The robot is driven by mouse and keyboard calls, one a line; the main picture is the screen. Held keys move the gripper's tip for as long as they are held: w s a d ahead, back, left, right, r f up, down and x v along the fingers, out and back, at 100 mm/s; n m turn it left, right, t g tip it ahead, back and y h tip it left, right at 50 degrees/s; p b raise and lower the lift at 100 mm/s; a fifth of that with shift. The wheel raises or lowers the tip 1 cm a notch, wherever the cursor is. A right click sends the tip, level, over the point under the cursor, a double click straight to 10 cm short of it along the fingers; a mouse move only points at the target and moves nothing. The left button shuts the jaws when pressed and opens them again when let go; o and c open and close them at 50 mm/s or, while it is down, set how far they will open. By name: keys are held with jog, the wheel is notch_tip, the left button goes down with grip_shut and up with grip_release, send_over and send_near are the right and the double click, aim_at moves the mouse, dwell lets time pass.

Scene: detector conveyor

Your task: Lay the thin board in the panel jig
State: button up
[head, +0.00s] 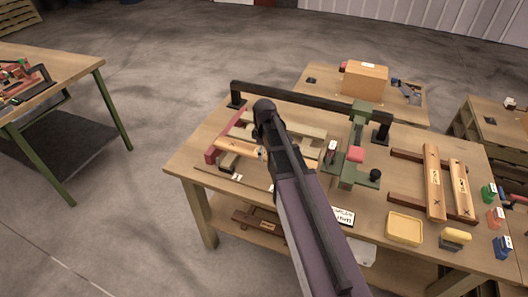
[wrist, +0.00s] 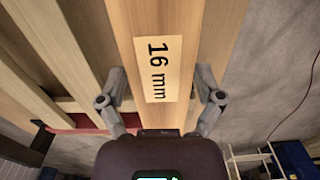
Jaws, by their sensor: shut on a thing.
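My gripper (head: 261,153) is shut on a light wooden board (head: 236,147) with a "16 mm" label, seen large in the wrist view (wrist: 125,25). In the wrist view the fingers (wrist: 161,85) sit at the board's two long edges. The panel jig is at the left of the middle table, with pale wooden rails (head: 290,129) and a dark red end bar (head: 211,151). The board's free end points toward the red bar. I cannot tell whether the board touches the jig or hangs just above it. My arm hides part of the jig.
Two labelled boards (head: 435,184) lie on dark rails at the right. A green fixture (head: 354,150) stands beside the jig, and a dark beam (head: 310,100) spans the back. A yellow tray (head: 404,229) and coloured small items (head: 494,216) are near the front right.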

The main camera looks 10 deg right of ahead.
jog(key=shift+f+b, duration=0.7)
jog(key=shift+f, duration=0.35)
jog(key=shift+f+b, duration=1.55)
jog(key=shift+b, duration=0.05)
jog(key=o, duration=1)
jog(key=shift+r, duration=0.1)
